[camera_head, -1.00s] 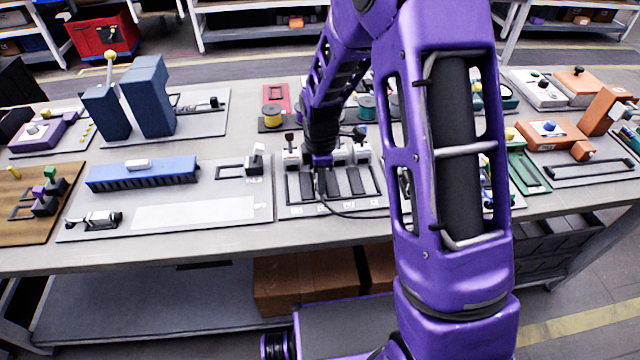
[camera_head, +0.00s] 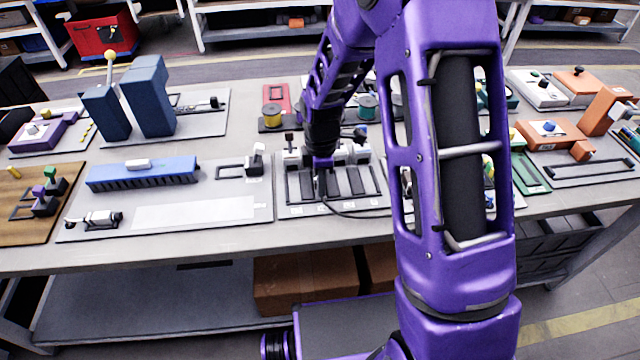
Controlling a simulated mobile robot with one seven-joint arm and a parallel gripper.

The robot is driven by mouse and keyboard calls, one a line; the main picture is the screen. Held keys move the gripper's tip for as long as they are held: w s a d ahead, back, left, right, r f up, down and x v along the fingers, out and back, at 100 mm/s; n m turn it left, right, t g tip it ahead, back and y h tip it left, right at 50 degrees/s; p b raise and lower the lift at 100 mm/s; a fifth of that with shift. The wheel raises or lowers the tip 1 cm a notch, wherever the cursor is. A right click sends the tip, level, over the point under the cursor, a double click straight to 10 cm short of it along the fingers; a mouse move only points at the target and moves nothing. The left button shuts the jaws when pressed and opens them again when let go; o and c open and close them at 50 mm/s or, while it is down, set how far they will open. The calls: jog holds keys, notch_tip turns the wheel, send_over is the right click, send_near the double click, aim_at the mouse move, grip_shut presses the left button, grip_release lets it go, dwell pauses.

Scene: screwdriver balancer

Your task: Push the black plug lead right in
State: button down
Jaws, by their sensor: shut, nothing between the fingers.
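My gripper (camera_head: 321,172) points down over the grey station with the white sockets and dark slots (camera_head: 297,186), at the middle of the bench. It is small and partly hidden by my own wrist; its fingers are shut and hold nothing. A thin black lead (camera_head: 345,214) curves from just below my gripper across the station's front to the right, then passes behind my arm. A dark plug (camera_head: 289,139) stands upright in the white socket block left of my gripper. A blue-topped plug (camera_head: 361,131) stands to the right. Which plug the black lead ends in, and how deep it sits, I cannot tell.
A board with a blue ribbed block (camera_head: 143,173) lies left of the station. Yellow (camera_head: 271,116) and green (camera_head: 367,108) spools stand behind it. Orange boxes (camera_head: 550,134) sit at the right. My arm hides the bench right of the station.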

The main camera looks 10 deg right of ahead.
jog(key=shift+r+p, duration=1.75)
jog(key=shift+r, duration=0.65)
notch_tip(320, 180, up, 2)
jog(key=shift+r, duration=0.1)
